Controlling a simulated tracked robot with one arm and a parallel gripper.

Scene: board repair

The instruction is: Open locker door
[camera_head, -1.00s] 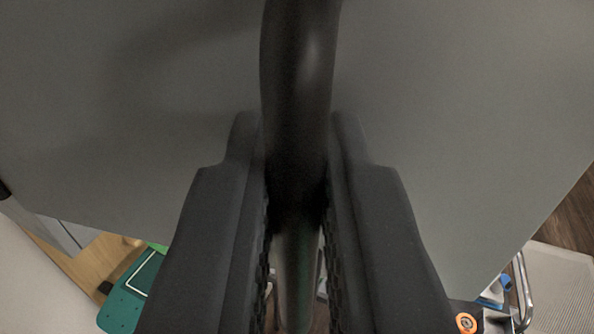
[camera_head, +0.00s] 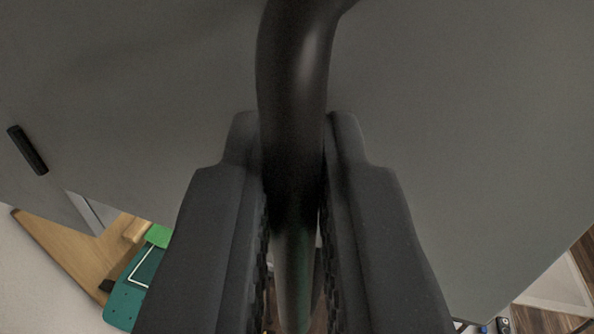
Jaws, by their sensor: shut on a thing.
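The grey locker door (camera_head: 460,130) fills most of the view as a flat panel. A dark, curved, rounded handle (camera_head: 292,70) runs down from the top middle in front of it. My gripper (camera_head: 295,215) is shut on the handle, with one black padded finger on each side of it. The handle's lower part shows between the fingers. The fingers hide part of the door's lower edge.
A small black bar (camera_head: 27,150) sits on the grey surface at the left. Below it are a wooden surface (camera_head: 75,250) and a teal board with a white outline (camera_head: 128,300). Wooden floor (camera_head: 545,318) shows at the lower right.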

